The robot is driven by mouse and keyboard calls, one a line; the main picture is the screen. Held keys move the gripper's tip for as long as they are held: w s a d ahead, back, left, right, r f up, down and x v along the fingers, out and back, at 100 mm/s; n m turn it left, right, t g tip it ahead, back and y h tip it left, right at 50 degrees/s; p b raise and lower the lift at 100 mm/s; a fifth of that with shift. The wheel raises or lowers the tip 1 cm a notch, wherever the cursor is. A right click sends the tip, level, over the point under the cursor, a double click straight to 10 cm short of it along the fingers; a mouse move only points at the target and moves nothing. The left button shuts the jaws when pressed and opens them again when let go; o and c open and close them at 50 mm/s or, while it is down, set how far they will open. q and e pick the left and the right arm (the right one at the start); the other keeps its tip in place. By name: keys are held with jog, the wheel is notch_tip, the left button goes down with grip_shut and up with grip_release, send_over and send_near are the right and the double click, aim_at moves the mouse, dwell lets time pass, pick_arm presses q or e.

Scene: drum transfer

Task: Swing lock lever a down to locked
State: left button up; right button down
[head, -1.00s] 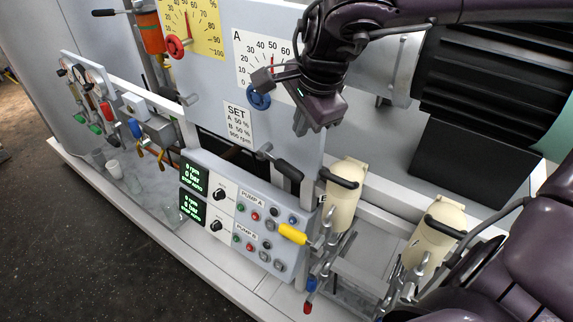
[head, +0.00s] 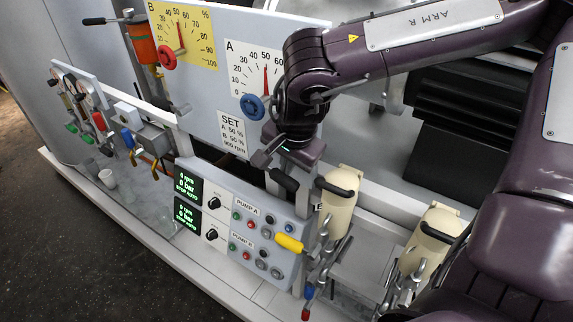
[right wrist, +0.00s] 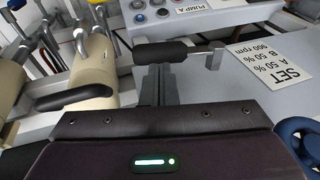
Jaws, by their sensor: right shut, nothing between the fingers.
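The lever with the black grip (head: 285,180), which I take to be lock lever a, sticks out beside the A dial plate, above the pump panel. Its black grip (right wrist: 165,52) and bare metal rod (right wrist: 208,53) also show in the right wrist view. My right gripper (head: 271,182) is shut and empty, right beside the grip. In the right wrist view its closed fingers (right wrist: 155,82) end at the grip's edge. I cannot tell whether they touch it. In the head view the gripper hides part of the rod. My left gripper is not in view.
The blue knob (head: 252,107) and SET card (head: 231,135) are close left of my right gripper. Cream canisters (head: 338,205) with black handles and metal clamps stand at the lower right.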

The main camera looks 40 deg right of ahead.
aim_at(288, 181)
jog(key=shift+p+x, duration=0.3)
jog(key=shift+x, duration=1.05)
notch_tip(288, 181, down, 3)
jog(key=b, duration=0.5)
jog(key=shift+s+r, duration=0.2)
jog(key=shift+d+r, duration=0.1)
